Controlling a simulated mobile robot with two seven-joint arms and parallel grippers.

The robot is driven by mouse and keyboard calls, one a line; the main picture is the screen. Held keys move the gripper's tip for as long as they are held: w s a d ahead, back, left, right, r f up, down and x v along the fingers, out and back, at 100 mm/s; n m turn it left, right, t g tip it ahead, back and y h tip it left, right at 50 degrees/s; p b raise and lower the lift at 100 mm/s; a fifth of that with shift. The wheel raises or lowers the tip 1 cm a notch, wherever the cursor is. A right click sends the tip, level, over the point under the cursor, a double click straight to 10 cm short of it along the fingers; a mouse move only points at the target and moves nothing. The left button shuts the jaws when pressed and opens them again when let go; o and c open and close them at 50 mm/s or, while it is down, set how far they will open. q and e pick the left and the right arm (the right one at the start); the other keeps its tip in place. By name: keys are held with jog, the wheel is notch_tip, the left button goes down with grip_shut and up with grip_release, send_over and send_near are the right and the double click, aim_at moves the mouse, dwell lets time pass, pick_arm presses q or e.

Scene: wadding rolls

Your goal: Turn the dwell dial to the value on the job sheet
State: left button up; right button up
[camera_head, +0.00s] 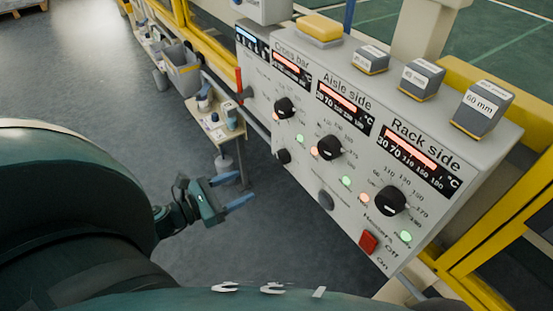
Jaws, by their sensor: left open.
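A tilted grey control panel (300,190) fills the right half of the view. Its black dials are the Cross bar dial (285,108), the Aisle side dial (329,148) and the Rack side dial (391,201). Two smaller dark knobs, an upper one (284,156) and a lower one (326,200), sit below them. I cannot read a dwell label on any dial or knob. No readable job sheet shows. My left gripper (233,191) is open and empty, left of the panel and apart from it, its blue fingertips pointing toward the panel. My right gripper is not in view.
A red heater switch (369,241) is low on the panel. Labelled blocks, one marked 60 mm (483,108), and a yellow-topped block (319,28) stand on its top. A small table (218,128) with bottles is behind my gripper. Yellow rails (500,240) border the right.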

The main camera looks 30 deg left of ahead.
aim_at(278, 160)
pick_arm(q)
jog(key=shift+n+t, duration=0.4)
jog(key=shift+n, duration=0.3)
jog(key=x, duration=0.4)
jog(key=a+x, duration=0.1)
jog(key=x, duration=0.8)
jog(key=shift+w+a+r, duration=0.25)
jog(key=shift+w+a, duration=0.05)
jog(key=shift+w, duration=0.05)
jog(key=shift+c, duration=0.2)
jog(key=c, duration=0.9)
